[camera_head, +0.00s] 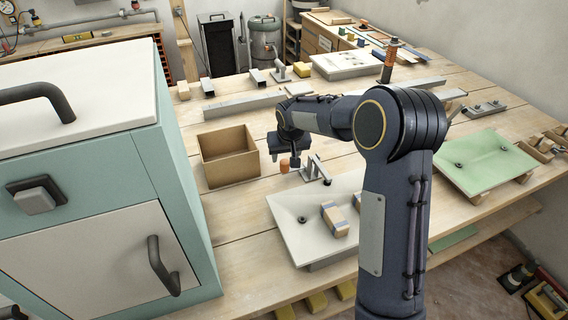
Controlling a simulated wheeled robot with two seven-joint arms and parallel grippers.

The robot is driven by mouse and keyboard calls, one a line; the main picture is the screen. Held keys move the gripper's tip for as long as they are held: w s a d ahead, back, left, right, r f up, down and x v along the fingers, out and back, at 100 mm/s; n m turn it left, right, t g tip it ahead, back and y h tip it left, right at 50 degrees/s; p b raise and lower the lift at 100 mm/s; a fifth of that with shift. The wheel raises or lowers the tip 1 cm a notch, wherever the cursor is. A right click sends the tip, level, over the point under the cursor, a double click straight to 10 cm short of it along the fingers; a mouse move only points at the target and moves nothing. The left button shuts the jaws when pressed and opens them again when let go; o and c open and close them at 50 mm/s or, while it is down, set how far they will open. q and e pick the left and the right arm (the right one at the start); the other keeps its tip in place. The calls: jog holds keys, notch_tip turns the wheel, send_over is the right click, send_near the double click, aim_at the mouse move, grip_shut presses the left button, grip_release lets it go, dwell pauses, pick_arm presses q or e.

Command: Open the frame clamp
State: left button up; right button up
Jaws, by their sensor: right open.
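A metal toggle clamp (317,169) stands at the back edge of a pale panel (290,222) on the workbench. Its orange-tipped handle (285,166) sticks out to the left, lying low. My right gripper (284,158) is open and points down just above the orange tip. Whether the fingers straddle or touch the tip is hard to tell at this size. My right arm comes in from the bottom right and hides part of the panel's right side. My left gripper is out of view.
An open cardboard box (229,157) stands left of the gripper. Wooden blocks (334,218) lie on the panel. A teal cabinet (178,180) borders the bench at left. A green panel (484,165) lies at right. Another clamp (280,72) and metal bars stand behind.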

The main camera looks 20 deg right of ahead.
aim_at(285, 162)
jog(key=x, duration=0.6)
jog(key=shift+s, duration=0.1)
grip_shut()
